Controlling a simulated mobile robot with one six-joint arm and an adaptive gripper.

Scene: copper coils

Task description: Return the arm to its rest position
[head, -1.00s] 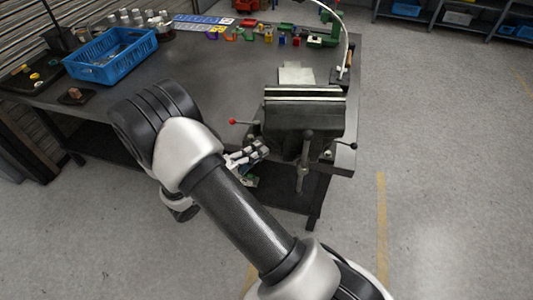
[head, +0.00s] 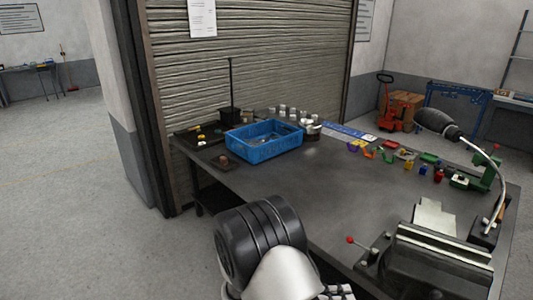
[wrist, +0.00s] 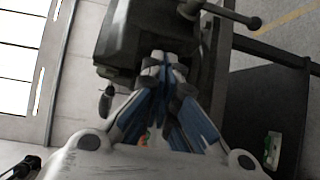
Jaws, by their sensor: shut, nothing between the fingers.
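My gripper (wrist: 165,68) is shut with nothing between its fingers. In the wrist view its fingers meet in front of the dark body of the bench vise (wrist: 130,35); I cannot tell whether they touch it. In the head view only a part of my gripper (head: 340,291) shows at the bottom edge, left of the vise (head: 435,262). My arm's black and silver elbow rises at the bottom middle, in front of the workbench's near edge. The rest of my arm is out of the head view.
The workbench (head: 330,190) carries a blue crate (head: 265,148), several small coloured parts, a lamp (head: 440,122) at the right and a red-knobbed lever (head: 350,240) by the vise. Open floor (head: 75,210) lies to the left. A bar (wrist: 270,50) crosses the wrist view's right side.

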